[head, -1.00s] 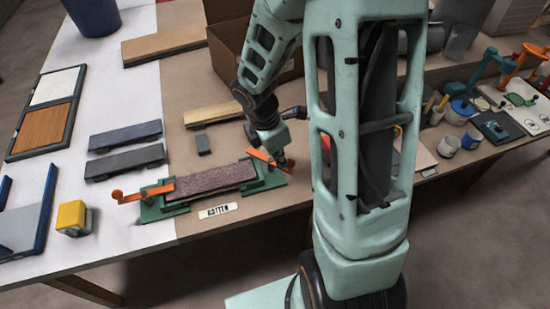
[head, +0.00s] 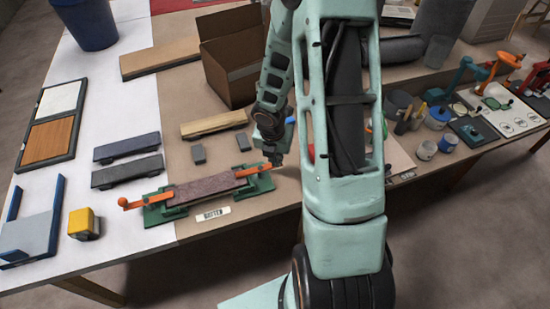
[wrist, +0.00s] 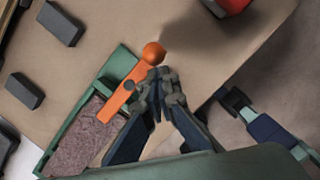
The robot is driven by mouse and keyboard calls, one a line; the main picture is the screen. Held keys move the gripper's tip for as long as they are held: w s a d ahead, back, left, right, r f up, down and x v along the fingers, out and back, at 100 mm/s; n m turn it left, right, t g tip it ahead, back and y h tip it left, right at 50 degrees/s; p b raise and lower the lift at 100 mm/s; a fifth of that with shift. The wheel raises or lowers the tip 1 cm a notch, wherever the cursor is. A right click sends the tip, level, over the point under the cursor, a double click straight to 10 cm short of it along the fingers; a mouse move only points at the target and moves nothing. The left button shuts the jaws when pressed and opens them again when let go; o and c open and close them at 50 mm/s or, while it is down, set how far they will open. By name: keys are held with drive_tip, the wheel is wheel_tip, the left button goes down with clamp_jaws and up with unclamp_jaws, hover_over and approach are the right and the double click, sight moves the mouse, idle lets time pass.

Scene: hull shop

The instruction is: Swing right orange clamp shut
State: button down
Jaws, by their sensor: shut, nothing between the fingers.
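A green fixture (head: 152,216) on the bench holds a speckled reddish-brown bar (head: 205,188). The right orange clamp (head: 252,171) lies roughly in line with the bar, its inner end at or over the bar's right end. In the wrist view the clamp (wrist: 122,103) ends in an orange ball knob (wrist: 152,53). My gripper (head: 275,162) is shut and empty at the clamp's outer end. In the wrist view its fingertips (wrist: 160,77) are close beside the knob; I cannot tell whether they touch. The left orange clamp (head: 150,201) also lies along the fixture, reaching the bar's left end.
A label plate (head: 213,214) lies in front of the fixture. Small grey blocks (head: 243,142), a wooden strip (head: 213,124) and dark bars (head: 127,147) lie behind it. A yellow block (head: 83,224) is left. A cardboard box (head: 232,75) stands behind. The bench's front edge is close.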

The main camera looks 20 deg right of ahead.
drive_tip(key=shift+w+d+n, duration=0.1)
drive_tip(key=shift+w+n, duration=0.05)
drive_tip(key=shift+n, duration=0.15)
idle(0.5)
